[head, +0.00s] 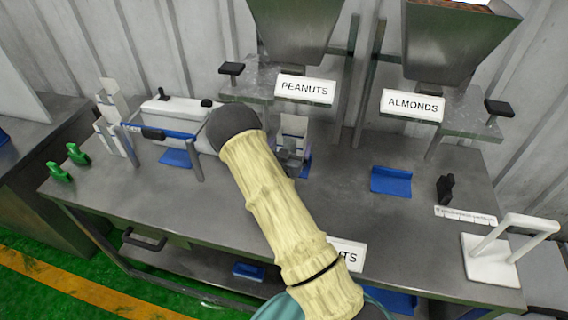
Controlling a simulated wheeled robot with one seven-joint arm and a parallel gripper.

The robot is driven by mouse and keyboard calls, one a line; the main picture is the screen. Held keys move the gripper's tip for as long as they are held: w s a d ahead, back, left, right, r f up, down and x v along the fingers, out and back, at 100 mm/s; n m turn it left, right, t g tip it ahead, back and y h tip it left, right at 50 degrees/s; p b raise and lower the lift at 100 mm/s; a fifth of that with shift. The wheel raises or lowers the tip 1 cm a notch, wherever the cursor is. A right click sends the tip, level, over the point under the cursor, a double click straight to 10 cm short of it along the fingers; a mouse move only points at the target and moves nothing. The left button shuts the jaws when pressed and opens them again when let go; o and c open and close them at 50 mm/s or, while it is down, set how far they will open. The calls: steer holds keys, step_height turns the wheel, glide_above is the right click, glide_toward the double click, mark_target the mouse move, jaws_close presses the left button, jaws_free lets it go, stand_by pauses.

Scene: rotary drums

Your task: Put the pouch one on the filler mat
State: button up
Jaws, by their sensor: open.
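A white upright pouch (294,126) with a blue band stands below the PEANUTS hopper. Part of a blue mat (306,166) shows beside its base, mostly hidden by my arm. A second blue mat (391,181) lies bare below the ALMONDS hopper. More white pouches (112,98) stand at the left of the bench. I cannot read which one is pouch one. My sleeved arm crosses the middle of the view. A small grey part, which looks like my gripper (290,160), pokes out behind the sleeve close in front of the central pouch. Its jaws are open; whether they touch the pouch is unclear.
A white sealer (180,112) with a blue bar and a blue mat (176,158) stands at the left. Green clips (76,154) lie near the left edge. A white handled press (495,262) stands at the right.

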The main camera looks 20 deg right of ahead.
steer(key=b+v, duration=0.2)
steer(key=v, duration=0.6)
steer(key=shift+a, duration=0.1)
steer(key=s+a+r+n+g+y, duration=0.2)
steer(key=s+g+y, duration=0.1)
steer(key=s, duration=0.4)
steer(key=s+a+r+n+g+y, duration=0.2)
steer(key=s+r+g+y, duration=0.1)
steer(key=s+g, duration=0.2)
steer(key=s+a+r+n+g+y, duration=0.2)
steer(key=s+g+y, duration=0.2)
steer(key=s, duration=0.6)
steer(key=shift+a+r+n, duration=0.35)
steer(key=shift+n, duration=0.05)
